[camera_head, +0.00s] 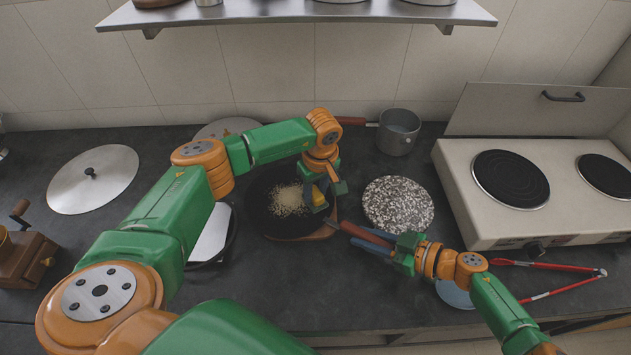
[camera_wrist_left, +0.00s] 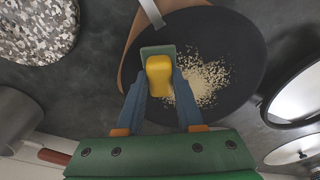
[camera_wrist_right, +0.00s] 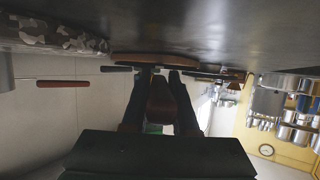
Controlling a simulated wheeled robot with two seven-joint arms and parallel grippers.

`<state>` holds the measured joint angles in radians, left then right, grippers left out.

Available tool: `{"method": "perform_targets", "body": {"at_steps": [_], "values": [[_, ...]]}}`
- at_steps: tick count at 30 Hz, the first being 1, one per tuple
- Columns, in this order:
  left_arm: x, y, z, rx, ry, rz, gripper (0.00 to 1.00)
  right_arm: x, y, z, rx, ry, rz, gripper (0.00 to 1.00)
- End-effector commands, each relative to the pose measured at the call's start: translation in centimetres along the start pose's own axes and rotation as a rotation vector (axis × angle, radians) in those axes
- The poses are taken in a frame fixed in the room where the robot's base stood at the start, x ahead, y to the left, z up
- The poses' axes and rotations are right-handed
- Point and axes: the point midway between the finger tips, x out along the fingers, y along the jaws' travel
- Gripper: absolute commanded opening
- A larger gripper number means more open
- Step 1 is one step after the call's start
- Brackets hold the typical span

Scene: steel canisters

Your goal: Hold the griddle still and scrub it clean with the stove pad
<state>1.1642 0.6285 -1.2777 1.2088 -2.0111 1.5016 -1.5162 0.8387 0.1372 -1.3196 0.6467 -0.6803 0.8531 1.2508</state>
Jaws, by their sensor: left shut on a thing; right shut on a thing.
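The griddle (camera_head: 259,188) is a round black plate on a wooden base, with pale crumbs (camera_head: 290,201) on it. My left gripper (camera_head: 316,192) is shut on the stove pad (camera_wrist_left: 158,74), which has a yellow grip and a grey-green underside. The pad is over the griddle beside the crumbs; I cannot tell whether it touches the surface. My right gripper (camera_head: 365,237) is shut on the griddle's brown handle (camera_wrist_right: 162,102), at the griddle's right front. The handle also shows in the head view (camera_head: 352,229), partly hidden by the blue fingers.
A speckled round board (camera_head: 398,204) lies right of the griddle, with a grey saucepan (camera_head: 398,132) behind. A two-plate stove (camera_head: 470,215) and red tongs (camera_head: 560,291) are at right. A lid (camera_head: 93,180) and a grinder (camera_head: 22,255) are at left. A shelf (camera_head: 290,14) hangs above.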

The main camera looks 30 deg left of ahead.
Motion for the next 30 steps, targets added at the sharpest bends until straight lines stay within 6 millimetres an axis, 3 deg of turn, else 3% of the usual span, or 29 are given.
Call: {"method": "perform_targets", "body": {"at_steps": [30], "values": [[1.4,-3.8,-8.2,-0.004,-0.001,-0.001,0.0,0.0,0.0,0.0,0.0,0.001,-0.001,0.0]]}}
